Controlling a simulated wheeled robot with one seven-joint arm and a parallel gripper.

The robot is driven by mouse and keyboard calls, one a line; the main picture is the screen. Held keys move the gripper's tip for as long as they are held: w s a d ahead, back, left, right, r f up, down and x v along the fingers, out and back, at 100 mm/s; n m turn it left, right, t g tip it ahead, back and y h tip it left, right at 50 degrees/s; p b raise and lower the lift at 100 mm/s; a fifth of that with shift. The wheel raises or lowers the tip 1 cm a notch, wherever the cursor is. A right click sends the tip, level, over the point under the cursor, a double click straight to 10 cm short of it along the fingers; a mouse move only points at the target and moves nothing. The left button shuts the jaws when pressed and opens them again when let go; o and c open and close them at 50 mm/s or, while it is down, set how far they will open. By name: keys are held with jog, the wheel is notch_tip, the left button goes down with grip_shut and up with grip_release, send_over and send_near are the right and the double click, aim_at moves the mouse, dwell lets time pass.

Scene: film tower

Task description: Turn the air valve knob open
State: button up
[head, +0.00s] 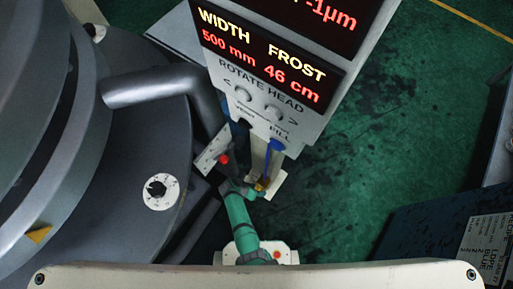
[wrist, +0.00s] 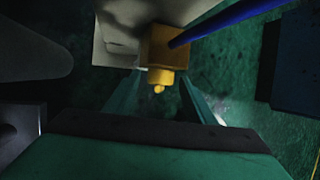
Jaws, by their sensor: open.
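A brass-yellow valve body (wrist: 162,46) with a small stub below it sits under a pale panel in the wrist view. A long blue lever (wrist: 225,24) runs from it to the upper right. In the head view the blue lever (head: 275,148) shows just below the "FILL" label. My gripper (wrist: 160,84) is open, its two green fingers to the left and right of the brass stub. I cannot tell whether they touch it. In the head view my gripper (head: 250,184) is just below the valve, partly hidden by dark parts.
A grey display panel (head: 262,112) with two round knobs hangs above the valve. A small red part (head: 224,159) is left of the lever. A large grey machine drum (head: 90,130) fills the left. Green floor (head: 370,130) is open to the right, with a dark blue box (head: 425,225) lower right.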

jog(key=c, duration=1)
jog(key=shift+c, duration=0.2)
jog(key=shift+s+y, duration=0.1)
jog(key=shift+y, duration=0.2)
jog(key=shift+s+d+t+y, duration=0.1)
jog(key=shift+d+t+y, duration=0.1)
jog(key=shift+t+y, duration=0.3)
jog(key=shift+s+d+m+t+y, duration=0.1)
jog(key=shift+m+t+y, duration=0.15)
jog(key=shift+t+y, duration=0.35)
jog(key=shift+s+d+m+t+y, duration=0.1)
jog(key=shift+m+t+y, duration=0.25)
jog(key=shift+y, duration=0.45)
jog(key=o, duration=1)
jog(key=shift+o, duration=0.2)
jog(key=shift+r, duration=0.1)
jog(key=d+v, duration=0.1)
jog(key=v, duration=0.9)
jog(key=shift+s+a+r, duration=0.25)
jog(key=shift+a, duration=0.25)
